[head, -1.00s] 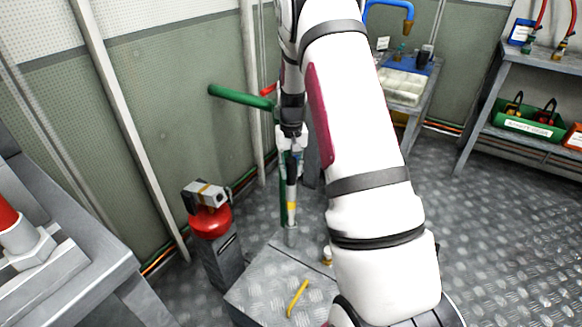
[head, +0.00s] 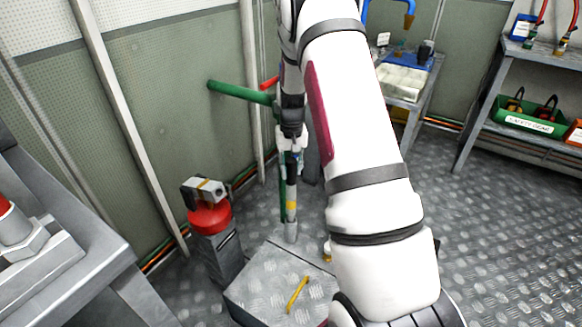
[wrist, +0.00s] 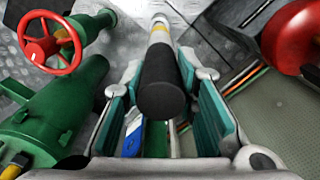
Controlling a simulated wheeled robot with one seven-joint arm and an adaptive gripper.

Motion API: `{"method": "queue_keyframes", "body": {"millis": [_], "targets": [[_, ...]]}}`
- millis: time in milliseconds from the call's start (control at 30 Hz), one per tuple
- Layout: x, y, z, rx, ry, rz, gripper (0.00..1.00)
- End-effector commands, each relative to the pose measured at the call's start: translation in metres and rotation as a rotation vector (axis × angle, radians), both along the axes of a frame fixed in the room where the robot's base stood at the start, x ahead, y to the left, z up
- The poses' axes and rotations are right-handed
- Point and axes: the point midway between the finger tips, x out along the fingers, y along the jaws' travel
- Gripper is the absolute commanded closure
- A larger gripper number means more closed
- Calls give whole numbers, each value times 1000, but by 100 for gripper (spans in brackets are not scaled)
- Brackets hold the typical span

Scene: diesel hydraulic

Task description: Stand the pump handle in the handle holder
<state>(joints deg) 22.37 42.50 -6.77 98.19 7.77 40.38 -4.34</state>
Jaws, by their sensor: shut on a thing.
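The pump handle is a rod with a black grip (wrist: 163,85), a yellow band and a pale metal end. In the head view the handle (head: 291,192) hangs about upright below my gripper (head: 291,142), its lower end by the back edge of a grey metal plinth. In the wrist view my gripper (wrist: 165,108) has its teal-lined jaws on both sides of the black grip and is shut on it. I cannot make out the handle holder for certain, nor whether the lower end is inside anything or free.
A yellow bent piece (head: 298,294) lies on the plinth (head: 262,285). A red-topped device (head: 210,218) stands left of it. Green pipes (head: 240,94) and a red valve wheel (wrist: 50,42) are close to my gripper. A bench is at left, shelves at right; the floor at right is clear.

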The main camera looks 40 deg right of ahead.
Motion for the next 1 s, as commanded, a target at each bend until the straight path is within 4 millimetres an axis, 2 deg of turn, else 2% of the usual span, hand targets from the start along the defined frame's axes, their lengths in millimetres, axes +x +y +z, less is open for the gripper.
{"method": "queue_keyframes", "body": {"millis": [1000], "targets": [[0, 0, -20, 0, -1, 0, 100]]}}
